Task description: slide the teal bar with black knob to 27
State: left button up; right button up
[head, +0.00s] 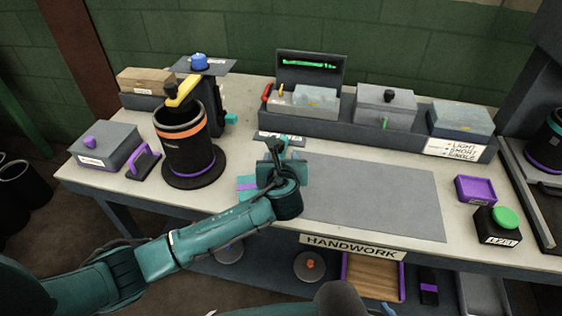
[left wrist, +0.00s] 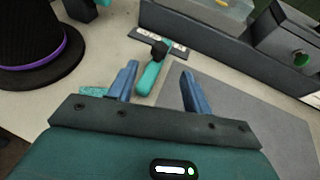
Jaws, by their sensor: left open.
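The teal bar (left wrist: 148,78) shows in the left wrist view, with its black knob (left wrist: 158,48) at its far end. The knob end lies by a dark scale plate (left wrist: 175,47) with pale markings, too small to read. In the head view the scale plate (head: 266,136) shows just beyond my gripper, which hides most of the bar. My left gripper (left wrist: 160,73) is open, with one blue finger on each side of the bar and visible gaps between. I cannot tell how high the fingertips are above the table. My right gripper is not in view.
A grey mat (head: 375,195) lies right of my left gripper. A black cylinder with an orange band (head: 185,145) stands left on a round base. A long grey rack (head: 345,126) with bins runs along the back. A purple tray (head: 476,190) and green button (head: 505,217) sit right.

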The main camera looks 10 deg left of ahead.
pick_arm(q)
jog(key=shift+v, duration=1.75)
jog(key=shift+f, duration=0.1)
jog(key=s+f+n, duration=0.1)
jog(key=s+n, duration=0.1)
jog(key=s+f+n+g, duration=0.1)
jog(key=s+n, duration=0.1)
jog(key=s+f+n+g, duration=0.1)
jog(key=s+n, duration=0.1)
jog(key=shift+a+f+h, duration=0.2)
jog(key=shift+a+h, duration=0.1)
jog(key=shift+h, duration=0.1)
jog(key=s+a+f+n+g+h, duration=0.15)
jog(key=s+a+n+g, duration=0.3)
jog(key=s+n, duration=0.8)
jog(key=s+a+f+n+g+h, duration=0.1)
jog(key=s+a+f+n+g, duration=0.15)
jog(key=s+a+n, duration=0.7)
jog(key=w+d+f+n+t+h, duration=0.2)
jog(key=d+f+t, duration=0.4)
jog(key=d, duration=0.3)
jog(key=shift+w+d+f+n+h, duration=0.25)
jog(key=shift+w+f+h, duration=0.2)
jog(key=shift+w, duration=0.25)
jog(key=shift+c, duration=0.5)
